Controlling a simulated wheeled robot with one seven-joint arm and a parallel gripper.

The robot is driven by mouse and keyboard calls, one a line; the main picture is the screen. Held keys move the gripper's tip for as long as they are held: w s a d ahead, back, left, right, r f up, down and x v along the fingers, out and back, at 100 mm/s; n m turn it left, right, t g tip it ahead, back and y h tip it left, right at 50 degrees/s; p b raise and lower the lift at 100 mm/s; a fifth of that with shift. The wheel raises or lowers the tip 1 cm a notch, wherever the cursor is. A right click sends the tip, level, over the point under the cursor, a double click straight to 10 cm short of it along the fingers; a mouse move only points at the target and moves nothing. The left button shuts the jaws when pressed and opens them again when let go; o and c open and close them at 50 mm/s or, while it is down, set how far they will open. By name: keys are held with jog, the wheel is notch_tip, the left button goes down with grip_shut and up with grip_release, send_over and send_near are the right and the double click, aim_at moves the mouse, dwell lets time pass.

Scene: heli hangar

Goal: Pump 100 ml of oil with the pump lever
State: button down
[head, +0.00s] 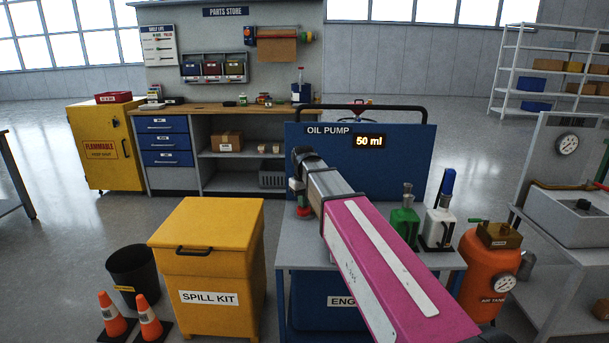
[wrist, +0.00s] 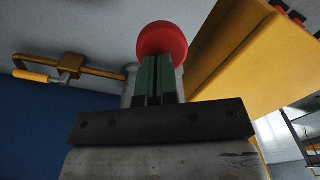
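The blue oil pump board (head: 412,150) stands behind a grey bench (head: 300,245), and its display (head: 369,141) reads 50 ml. My arm reaches across the bench and hides much of the pump. My gripper (head: 298,188) points down at the bench's left side. A red round knob (head: 304,212) shows just below it. In the wrist view the two green fingers (wrist: 158,78) are close together, their tips overlapping the lower edge of the red knob (wrist: 162,40). The knob is wider than the fingers. I cannot tell if they touch. The lever's shaft is not clearly visible.
A yellow spill kit bin (head: 207,260) stands left of the bench. Green (head: 404,228) and white (head: 438,227) cans stand right of my arm. An orange air tank (head: 484,275) is farther right. A yellow-handled brass fitting (wrist: 68,65) shows in the wrist view.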

notch_tip(320, 180, up, 13)
dwell(0.9)
jog(key=shift+s, duration=0.1)
dwell(0.3)
jog(key=shift+f, duration=6.55)
notch_tip(320, 180, up, 13)
jog(key=shift+s+r, duration=0.1)
jog(key=shift+s, duration=0.05)
